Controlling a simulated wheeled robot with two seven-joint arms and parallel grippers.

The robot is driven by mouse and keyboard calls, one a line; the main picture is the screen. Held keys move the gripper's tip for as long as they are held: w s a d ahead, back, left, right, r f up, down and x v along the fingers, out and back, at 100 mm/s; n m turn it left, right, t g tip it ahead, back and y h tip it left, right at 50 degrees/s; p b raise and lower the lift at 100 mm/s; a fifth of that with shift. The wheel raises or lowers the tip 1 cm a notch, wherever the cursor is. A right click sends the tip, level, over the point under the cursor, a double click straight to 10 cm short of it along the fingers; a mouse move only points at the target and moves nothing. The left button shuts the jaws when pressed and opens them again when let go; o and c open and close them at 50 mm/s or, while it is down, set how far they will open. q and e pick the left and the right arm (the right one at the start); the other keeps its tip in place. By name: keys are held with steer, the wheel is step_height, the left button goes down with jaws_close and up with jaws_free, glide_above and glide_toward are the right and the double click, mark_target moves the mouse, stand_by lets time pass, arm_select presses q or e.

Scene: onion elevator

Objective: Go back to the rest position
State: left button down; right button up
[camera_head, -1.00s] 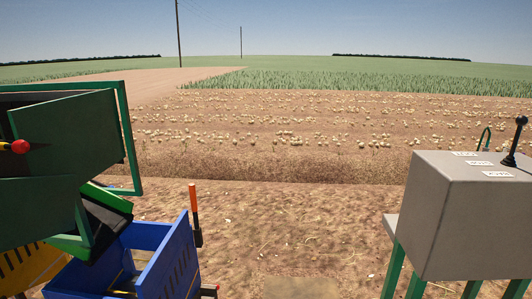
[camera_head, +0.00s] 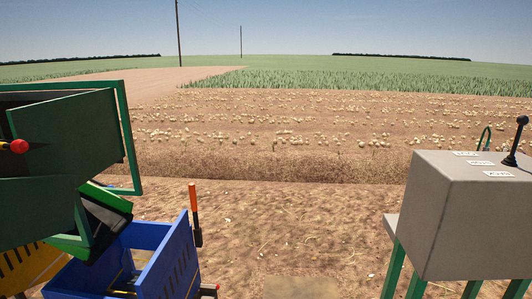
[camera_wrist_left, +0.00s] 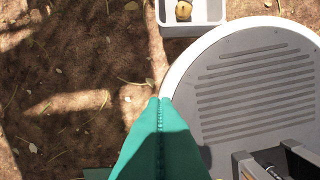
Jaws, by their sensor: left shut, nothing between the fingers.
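My left gripper (camera_wrist_left: 159,103) shows in the left wrist view as two teal fingers pressed together along a ribbed seam. It is shut and empty, pointing down over brown soil and the edge of my own round grey base. Neither arm shows in the head view, and my right gripper is in no view.
A grey box (camera_head: 470,215) with a black lever stands on green legs at right. A green machine (camera_head: 70,135) and blue crate (camera_head: 165,265) stand at left. Open soil lies between. A light tray (camera_wrist_left: 207,17) with an onion (camera_wrist_left: 183,10) is beyond my left gripper.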

arm_select(q)
steer(key=s+a+f, duration=0.1)
steer(key=s+f, duration=0.1)
steer(key=s, duration=0.3)
steer(key=shift+s+f, duration=0.25)
steer(key=shift+f, duration=0.15)
steer(key=shift+a, duration=0.1)
